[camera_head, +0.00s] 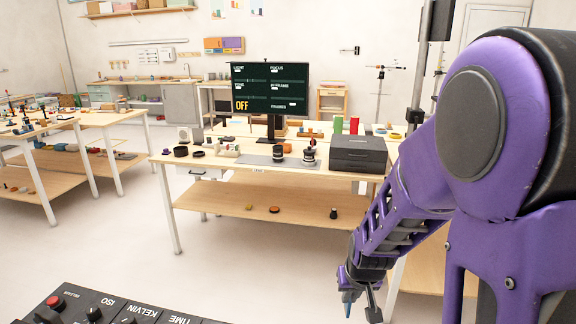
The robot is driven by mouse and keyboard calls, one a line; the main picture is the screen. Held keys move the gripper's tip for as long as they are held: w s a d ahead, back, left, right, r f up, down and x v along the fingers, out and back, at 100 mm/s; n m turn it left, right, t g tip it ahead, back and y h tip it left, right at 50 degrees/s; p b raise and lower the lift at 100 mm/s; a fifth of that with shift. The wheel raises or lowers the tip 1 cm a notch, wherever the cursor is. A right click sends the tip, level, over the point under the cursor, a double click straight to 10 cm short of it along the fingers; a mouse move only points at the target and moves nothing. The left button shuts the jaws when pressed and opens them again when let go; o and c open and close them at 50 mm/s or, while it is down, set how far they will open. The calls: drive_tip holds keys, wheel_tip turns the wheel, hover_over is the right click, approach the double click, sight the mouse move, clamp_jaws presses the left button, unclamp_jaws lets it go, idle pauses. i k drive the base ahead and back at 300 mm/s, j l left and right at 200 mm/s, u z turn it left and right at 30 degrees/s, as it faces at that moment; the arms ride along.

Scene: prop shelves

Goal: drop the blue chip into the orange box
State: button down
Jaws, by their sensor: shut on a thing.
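My gripper (360,306) hangs low at the bottom centre-right, in front of the workbench and near the lower edge of the picture. A small blue piece (348,296) shows at its left finger. I take it for the blue chip held in the jaws, though it is small and partly covered by the fingers. I cannot make out the orange box for certain. A small orange-fronted unit (232,45) is on the far wall, too distant to identify.
A wooden workbench (215,176) with a lower shelf stands ahead, carrying a monitor (270,88), a black case (358,153) and small props. Another table (45,128) is at left. A black control panel (105,312) is at lower left. Floor between is clear.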

sight(286, 150)
drive_tip(key=i+l+z, duration=0.1)
drive_tip(key=i+l, duration=0.4)
drive_tip(key=i, duration=0.15)
drive_tip(key=i+j, duration=0.1)
drive_tip(key=i, duration=0.35)
drive_tip(key=i+j+z, duration=0.1)
drive_tip(key=i, duration=0.4)
drive_tip(key=i+j+z, duration=0.2)
drive_tip(key=i+j, duration=1.6)
drive_tip(key=i, duration=0.1)
